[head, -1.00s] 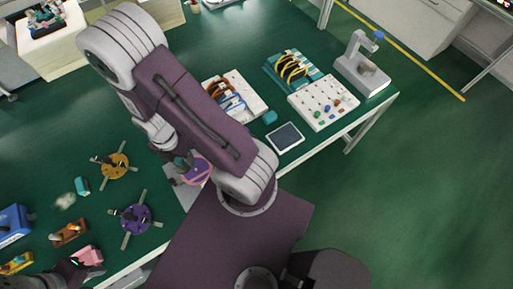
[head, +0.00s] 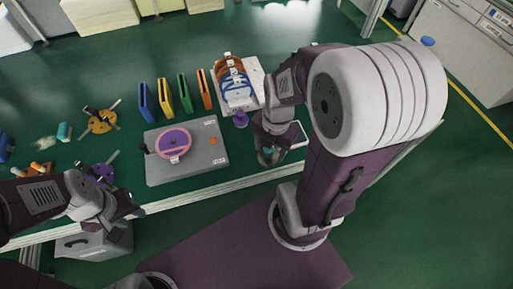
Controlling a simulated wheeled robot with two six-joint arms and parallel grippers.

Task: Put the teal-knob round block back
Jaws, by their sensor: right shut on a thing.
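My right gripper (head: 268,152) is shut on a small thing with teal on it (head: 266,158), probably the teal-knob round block. Most of it is hidden by the fingers. It is near the table's front edge, right of the grey plate and beside a dark-screened tablet (head: 298,134). I cannot tell whether it touches the table. My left gripper (head: 133,203) is at the lower left, in front of the grey plate, with nothing seen in it. Its finger gap is too small to judge. The white board with coloured pegs is hidden behind my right arm.
The grey plate (head: 205,165) bears a pink-and-purple disc (head: 173,143). Coloured upright slabs (head: 164,97) stand behind it. A white rack (head: 255,75) with orange and blue arches has a purple knob (head: 241,119) in front. Spoked orange (head: 100,121) and purple pieces lie left.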

